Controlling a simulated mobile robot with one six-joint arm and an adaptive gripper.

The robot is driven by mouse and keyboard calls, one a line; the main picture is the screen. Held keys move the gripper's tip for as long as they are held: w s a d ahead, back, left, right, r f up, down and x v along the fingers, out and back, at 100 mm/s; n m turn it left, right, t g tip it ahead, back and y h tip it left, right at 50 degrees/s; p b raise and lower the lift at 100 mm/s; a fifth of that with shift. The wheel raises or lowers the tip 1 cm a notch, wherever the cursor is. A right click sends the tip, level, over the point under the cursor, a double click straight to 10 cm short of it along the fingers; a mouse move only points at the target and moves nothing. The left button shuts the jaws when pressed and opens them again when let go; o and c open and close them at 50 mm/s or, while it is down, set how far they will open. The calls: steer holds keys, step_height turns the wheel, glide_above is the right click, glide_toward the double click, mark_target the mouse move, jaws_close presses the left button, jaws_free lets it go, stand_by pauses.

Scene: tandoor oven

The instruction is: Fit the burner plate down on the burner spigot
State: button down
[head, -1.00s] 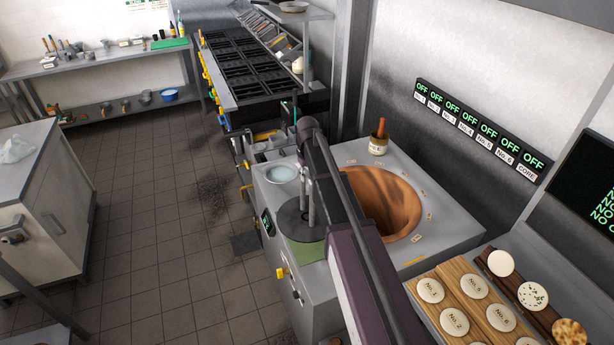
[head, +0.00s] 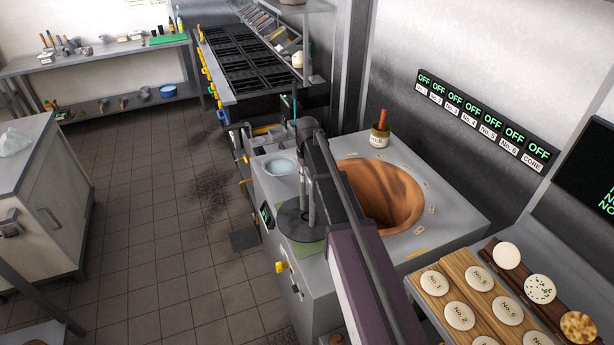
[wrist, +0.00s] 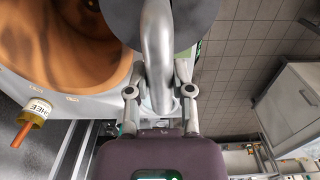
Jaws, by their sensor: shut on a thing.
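The burner plate is a dark round disc (head: 290,222) with an upright grey pipe handle. It is over the left part of the oven's steel top, above a green patch. In the wrist view the dark disc (wrist: 205,22) fills the top middle, with its curved grey handle (wrist: 158,45) in front. My gripper (head: 308,180) is above the disc and shut on the handle. Its two fingers (wrist: 159,88) flank the handle in the wrist view. I cannot make out the burner spigot. I cannot tell whether the disc touches anything below.
The open clay tandoor mouth (head: 382,195) is right of the plate. A labelled pot (head: 379,138) stands behind it, and a pale bowl (head: 281,167) is at the back left of the top. Boards with round breads (head: 459,315) are at the front right.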

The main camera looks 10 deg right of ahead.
steer(key=shift+f+b, duration=1.2)
steer(key=shift+f, duration=0.2)
steer(key=shift+c, duration=2.1)
jaws_free()
steer(key=shift+r, duration=0.1)
steer(key=shift+r+p, duration=3.95)
steer(key=shift+p, duration=0.05)
steer(key=s+f+m+b, duration=0.1)
steer(key=s+f+b, duration=0.9)
steer(key=s, duration=0.3)
steer(key=s+f+m+b, duration=0.1)
steer(key=s+f+b, duration=1)
steer(key=s, duration=0.2)
steer(key=shift+d+f, duration=0.15)
steer(key=shift+d, duration=0.05)
